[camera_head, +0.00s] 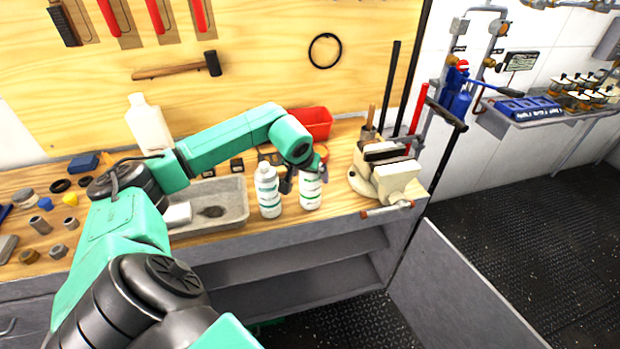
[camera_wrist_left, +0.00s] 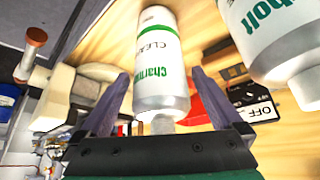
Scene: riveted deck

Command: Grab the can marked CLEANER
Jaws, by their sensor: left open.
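The can marked CLEANER (camera_wrist_left: 155,55) is white with green lettering and a green band. In the left wrist view it appears upside down between my open fingers, with gaps on both sides. In the head view it is the right one (camera_head: 311,194) of two white cans on the bench, its top partly hidden by my left gripper (camera_head: 304,177). My left gripper also shows in the wrist view (camera_wrist_left: 160,75), open and empty around the can's upper part. The other white can (camera_head: 268,192) stands close to its left; its label is only partly readable. My right gripper is out of view.
A cream vice (camera_head: 390,180) stands right of the cans. A grey tray (camera_head: 235,190) lies left of them and a red bin (camera_head: 313,122) behind. A white bottle (camera_head: 148,125) stands farther left. The bench's front edge is just before the cans.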

